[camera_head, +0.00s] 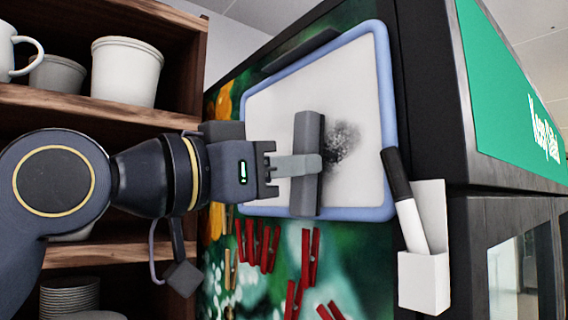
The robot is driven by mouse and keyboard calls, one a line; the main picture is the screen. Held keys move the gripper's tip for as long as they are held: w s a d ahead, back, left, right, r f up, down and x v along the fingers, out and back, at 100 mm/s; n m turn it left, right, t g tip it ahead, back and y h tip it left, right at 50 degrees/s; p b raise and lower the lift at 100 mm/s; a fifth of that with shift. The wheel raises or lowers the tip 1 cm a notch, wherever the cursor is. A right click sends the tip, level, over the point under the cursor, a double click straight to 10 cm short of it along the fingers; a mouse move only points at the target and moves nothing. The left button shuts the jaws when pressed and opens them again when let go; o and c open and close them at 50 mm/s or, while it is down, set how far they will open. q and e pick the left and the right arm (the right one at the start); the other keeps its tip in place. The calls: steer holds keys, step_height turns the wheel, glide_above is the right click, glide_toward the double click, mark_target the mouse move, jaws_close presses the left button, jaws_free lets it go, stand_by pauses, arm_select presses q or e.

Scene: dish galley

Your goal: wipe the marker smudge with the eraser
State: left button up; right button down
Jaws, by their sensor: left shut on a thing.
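A dark grey smudge (342,141) marks the white board (270,115), which has a blue frame and hangs on a dark cabinet side. The eraser (307,135) is a long grey block held upright in front of the board. My left gripper (300,165) comes in from the left and is shut on the eraser. The eraser lies just left of the smudge and may cover part of its left edge. I cannot tell whether the eraser touches the board. My right gripper is not in view.
A marker (408,200) stands in a white holder (424,280) right of the board. Several red clothespins (268,248) are below the board. A wooden shelf (100,108) with white cups (127,72) stands at the left. The cabinet's edge is at the right.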

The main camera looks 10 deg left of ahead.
arm_select(q)
steer(key=shift+w+d, duration=0.15)
steer(key=shift+w, duration=0.05)
steer(key=shift+s+d, duration=0.1)
